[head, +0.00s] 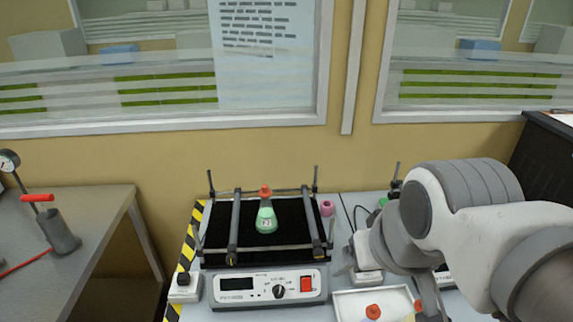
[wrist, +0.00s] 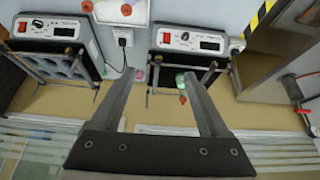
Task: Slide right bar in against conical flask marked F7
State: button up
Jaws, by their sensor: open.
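The conical flask marked F7 (head: 266,219) stands upright on a black shaker platform (head: 285,241), with green contents and an orange-red stopper. The right bar (head: 312,222) runs front to back near the platform's right edge, with a clear gap to the flask. The left bar (head: 234,225) is closer to the flask, also apart from it. In the wrist view, the flask (wrist: 181,82) is partly hidden by a finger. My gripper (wrist: 158,78) is open and empty, above the bench; in the head view my arm is right of the shaker.
The shaker's control panel (head: 268,286) faces front. A pink object (head: 327,208) stands just right of the shaker. A white tray (head: 346,308) with orange-red-topped items lies in front right. A second shaker (wrist: 44,46) shows in the wrist view.

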dwell(0.3)
jog(key=shift+w+r, duration=0.1)
jog(key=shift+w, duration=0.05)
jog(key=c, duration=0.3)
jog(key=w+r+g+p, duration=0.1)
jog(key=w+r+p, duration=0.15)
jog(key=w, duration=0.35)
jog(key=shift+c, duration=0.2)
jog(key=g+h+p, duration=0.2)
jog(key=g+p, duration=0.2)
jog(key=g, duration=0.1)
send_over(313, 232)
jog(key=a, duration=0.3)
notch_tip(313, 232, down, 10)
jog(key=d+f, duration=0.1)
jog(key=f, duration=0.4)
jog(key=d+f+p, duration=0.1)
jog(key=f, duration=0.5)
jog(key=d+f, duration=0.1)
jog(key=f, duration=0.5)
grip_shut()
